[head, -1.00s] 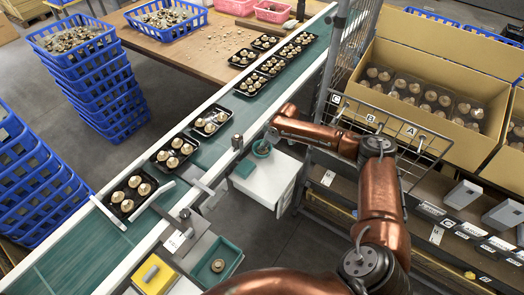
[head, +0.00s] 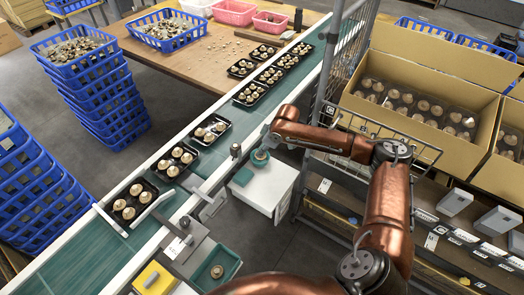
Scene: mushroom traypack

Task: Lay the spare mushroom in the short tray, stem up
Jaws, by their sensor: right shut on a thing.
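My left gripper is not in view.
The green belt (head: 75,255) has pale side rails. A small post (head: 236,151) and metal brackets (head: 212,205) stand along its near edge. A wire rack (head: 345,125) and cardboard boxes (head: 440,70) are right.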

